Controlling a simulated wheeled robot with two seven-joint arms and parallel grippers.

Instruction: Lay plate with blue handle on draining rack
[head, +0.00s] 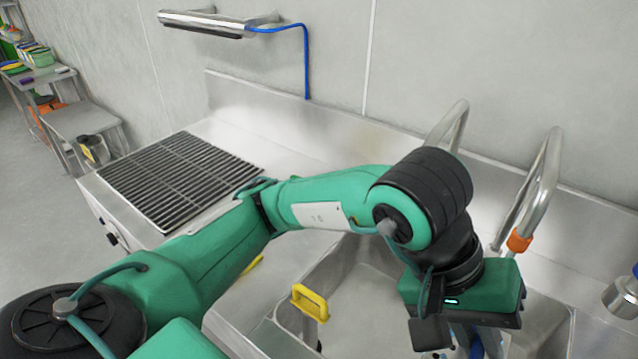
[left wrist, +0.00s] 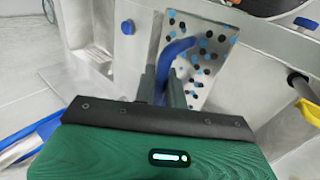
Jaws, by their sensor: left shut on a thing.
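My left gripper (left wrist: 163,84) is shut on the blue handle (left wrist: 178,50) in the left wrist view. The plate (left wrist: 207,45) behind the handle is a pale panel dotted with black and blue round spots; I cannot tell if they are holes. In the head view my left gripper points down over the right part of the sink, its fingertips at the bottom edge, and the plate is mostly hidden. The draining rack (head: 180,177), a dark slatted grate, lies on the counter left of the sink and looks empty. My right gripper is not in view.
The sink (head: 352,285) lies below my arm. A yellow handle (head: 311,300) stands at its front edge. Bent metal tubes, one with an orange collar (head: 518,241), rise behind the sink. A steel wall bar (head: 207,22) with a blue hose hangs above the rack.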

